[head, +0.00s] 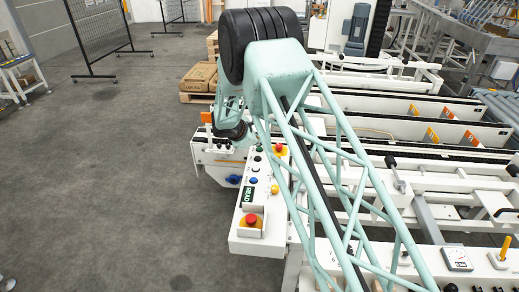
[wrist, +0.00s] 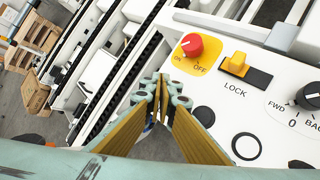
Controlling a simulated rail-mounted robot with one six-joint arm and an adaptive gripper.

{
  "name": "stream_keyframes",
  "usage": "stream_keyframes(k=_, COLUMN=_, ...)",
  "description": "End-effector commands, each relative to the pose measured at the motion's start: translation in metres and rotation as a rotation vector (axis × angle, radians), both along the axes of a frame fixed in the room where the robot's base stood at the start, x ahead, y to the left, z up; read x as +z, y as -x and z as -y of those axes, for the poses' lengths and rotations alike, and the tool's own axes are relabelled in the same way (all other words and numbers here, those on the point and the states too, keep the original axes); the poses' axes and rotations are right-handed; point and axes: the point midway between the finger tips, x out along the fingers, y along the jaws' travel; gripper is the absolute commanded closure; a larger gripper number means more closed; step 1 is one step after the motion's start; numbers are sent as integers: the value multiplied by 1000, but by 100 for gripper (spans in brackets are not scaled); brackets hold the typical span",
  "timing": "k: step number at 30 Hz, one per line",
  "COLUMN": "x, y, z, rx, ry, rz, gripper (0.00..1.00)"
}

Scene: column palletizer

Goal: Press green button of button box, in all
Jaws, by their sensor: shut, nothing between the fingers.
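The button box (head: 246,233) is a long white panel at the middle of the head view, with several controls; its white face (wrist: 225,110) fills the right of the wrist view. A small dark green button (head: 258,148) seems to sit near its far end, partly crowded by my arm. In the wrist view I cannot pick out a green button; a dark round button (wrist: 205,116) shows right of the fingers. My gripper (wrist: 164,88) is shut and empty, its tips together over the panel's left edge. I cannot tell its height above the panel.
A red knob on a yellow ON/OFF plate (wrist: 192,45), a yellow LOCK switch (wrist: 238,62) and a black FWD/BACK knob (wrist: 310,95) stand up nearby. A red stop button (head: 251,220) is at the near end.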

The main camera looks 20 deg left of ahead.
Motion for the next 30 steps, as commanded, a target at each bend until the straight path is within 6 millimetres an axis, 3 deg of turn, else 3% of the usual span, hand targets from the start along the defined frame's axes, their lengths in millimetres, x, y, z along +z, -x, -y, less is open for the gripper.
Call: stream_keyframes(k=30, x=-9, y=0, z=0, rx=0, ry=0, rz=0, gripper=100)
